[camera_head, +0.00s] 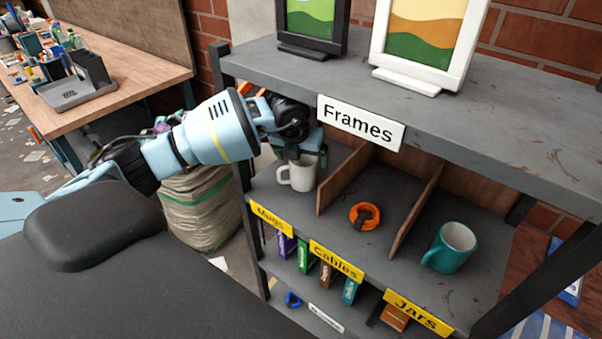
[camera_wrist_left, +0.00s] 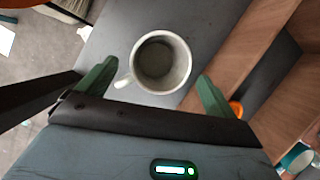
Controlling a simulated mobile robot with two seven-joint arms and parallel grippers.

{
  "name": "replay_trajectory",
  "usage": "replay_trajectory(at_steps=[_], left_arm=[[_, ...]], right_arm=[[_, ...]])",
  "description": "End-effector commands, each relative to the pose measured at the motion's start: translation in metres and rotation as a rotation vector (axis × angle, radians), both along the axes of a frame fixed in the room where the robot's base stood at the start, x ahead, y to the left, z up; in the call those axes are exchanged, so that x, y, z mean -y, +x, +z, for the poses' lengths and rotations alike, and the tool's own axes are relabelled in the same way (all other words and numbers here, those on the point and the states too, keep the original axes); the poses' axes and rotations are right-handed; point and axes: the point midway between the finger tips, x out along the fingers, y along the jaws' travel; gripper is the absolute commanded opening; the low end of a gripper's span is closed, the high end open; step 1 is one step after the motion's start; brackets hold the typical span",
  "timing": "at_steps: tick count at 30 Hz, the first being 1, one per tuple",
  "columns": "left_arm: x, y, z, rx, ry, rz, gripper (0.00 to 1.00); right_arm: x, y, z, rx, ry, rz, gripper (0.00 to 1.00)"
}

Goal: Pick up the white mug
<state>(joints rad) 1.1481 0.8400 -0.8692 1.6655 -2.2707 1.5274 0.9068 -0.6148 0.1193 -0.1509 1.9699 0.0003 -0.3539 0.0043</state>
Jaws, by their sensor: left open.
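The white mug (camera_head: 302,174) stands upright in the left compartment of the middle shelf, behind the yellow "Mugs" label (camera_head: 271,219), its handle to the left. My left gripper (camera_head: 308,157) reaches in from the left, right at the mug's upper part and partly covering its rim. In the left wrist view the empty mug (camera_wrist_left: 160,62) lies between and slightly beyond the two green fingertips (camera_wrist_left: 155,72). The fingers are spread apart, with visible gaps to the mug's sides. The handle points toward the left finger. My right gripper is not in view.
A wooden divider (camera_head: 342,180) stands right of the mug. Beyond it are an orange cable coil (camera_head: 365,216) and a teal mug (camera_head: 450,248). A sack (camera_head: 202,205) stands left of the shelf.

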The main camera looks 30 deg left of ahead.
Motion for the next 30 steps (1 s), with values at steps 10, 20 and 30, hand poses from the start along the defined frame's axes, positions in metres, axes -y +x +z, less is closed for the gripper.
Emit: replay_trajectory(at_steps=[10,20,30], left_arm=[[-0.003,0.015,-0.042,-0.005,-0.001,0.000,0.93],[-0.004,0.017,-0.046,-0.001,0.001,0.000,0.93],[-0.005,0.017,-0.045,-0.001,0.000,0.001,0.48]], right_arm=[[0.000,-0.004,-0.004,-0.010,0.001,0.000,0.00],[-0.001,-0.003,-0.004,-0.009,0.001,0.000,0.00],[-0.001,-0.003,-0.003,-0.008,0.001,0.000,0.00]])
